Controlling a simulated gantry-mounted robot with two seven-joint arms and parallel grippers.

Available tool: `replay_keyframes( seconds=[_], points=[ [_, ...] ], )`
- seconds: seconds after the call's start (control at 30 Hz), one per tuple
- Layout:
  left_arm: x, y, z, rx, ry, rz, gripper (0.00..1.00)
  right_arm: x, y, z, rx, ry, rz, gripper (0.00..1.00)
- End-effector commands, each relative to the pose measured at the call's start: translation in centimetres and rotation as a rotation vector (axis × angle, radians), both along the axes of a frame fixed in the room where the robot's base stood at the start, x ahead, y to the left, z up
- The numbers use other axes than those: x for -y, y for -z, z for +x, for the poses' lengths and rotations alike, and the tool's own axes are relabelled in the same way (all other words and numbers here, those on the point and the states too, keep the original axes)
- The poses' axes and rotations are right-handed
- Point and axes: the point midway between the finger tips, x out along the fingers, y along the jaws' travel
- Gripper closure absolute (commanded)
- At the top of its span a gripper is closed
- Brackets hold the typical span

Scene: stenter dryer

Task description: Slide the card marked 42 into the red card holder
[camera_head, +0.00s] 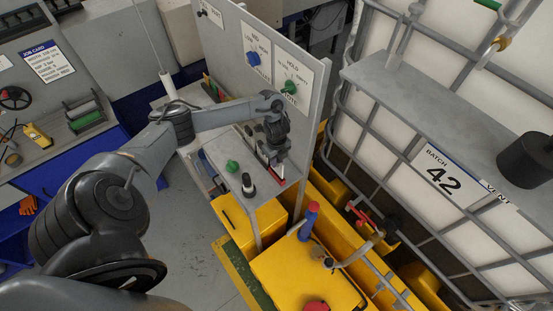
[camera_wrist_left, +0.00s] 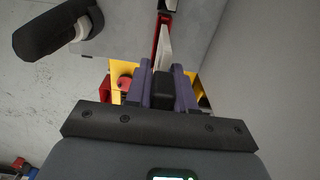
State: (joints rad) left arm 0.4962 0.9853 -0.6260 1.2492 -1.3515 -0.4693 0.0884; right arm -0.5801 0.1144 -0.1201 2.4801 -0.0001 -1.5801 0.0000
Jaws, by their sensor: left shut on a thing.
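My left gripper (camera_head: 277,153) is over the small grey shelf beside the upright panel. In the left wrist view the purple fingers of my left gripper (camera_wrist_left: 163,92) are shut on a thin white card (camera_wrist_left: 164,50), seen nearly edge-on. No number on it can be read. The red card holder (camera_head: 262,157) is on the shelf close by the fingers. In the left wrist view the red holder (camera_wrist_left: 157,32) lies just ahead of the fingers, along the card's left side. I cannot tell whether the card is in it. My right gripper is not in view.
A black-and-white upright piece (camera_head: 248,186) and a green knob (camera_head: 232,166) stand on the shelf (camera_head: 262,190). The panel (camera_head: 250,45) rises close behind the gripper. A caged tank with a "BATCH 42" label (camera_head: 441,177) stands at right.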

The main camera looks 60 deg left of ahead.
Motion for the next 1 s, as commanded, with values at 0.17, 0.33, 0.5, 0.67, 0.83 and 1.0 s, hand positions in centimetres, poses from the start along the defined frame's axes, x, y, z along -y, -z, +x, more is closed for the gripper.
replay_keyframes(
  seconds=[0.17, 0.33, 0.5, 0.67, 0.83, 1.0],
  points=[
    [0.0, 0.6, 0.0, 0.0, 0.0, 0.0, 1.0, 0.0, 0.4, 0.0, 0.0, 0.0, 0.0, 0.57],
    [0.0, 1.0, 0.0, 0.0, 0.0, 0.0, 1.0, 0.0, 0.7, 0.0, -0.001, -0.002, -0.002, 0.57],
    [0.0, 1.4, 0.0, 0.0, -0.001, 0.0, 1.0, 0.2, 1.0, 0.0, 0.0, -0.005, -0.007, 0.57],
    [0.0, 1.8, 0.0, 0.0, -0.001, 0.0, 1.0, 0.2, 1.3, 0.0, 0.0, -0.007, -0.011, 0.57],
    [0.0, 2.2, 0.0, 0.0, -0.001, 0.0, 1.0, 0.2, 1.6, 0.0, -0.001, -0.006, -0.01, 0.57],
    [0.0, 2.7, 0.0, 0.0, -0.001, 0.0, 1.0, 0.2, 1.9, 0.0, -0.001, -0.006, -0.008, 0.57]
  ],
)
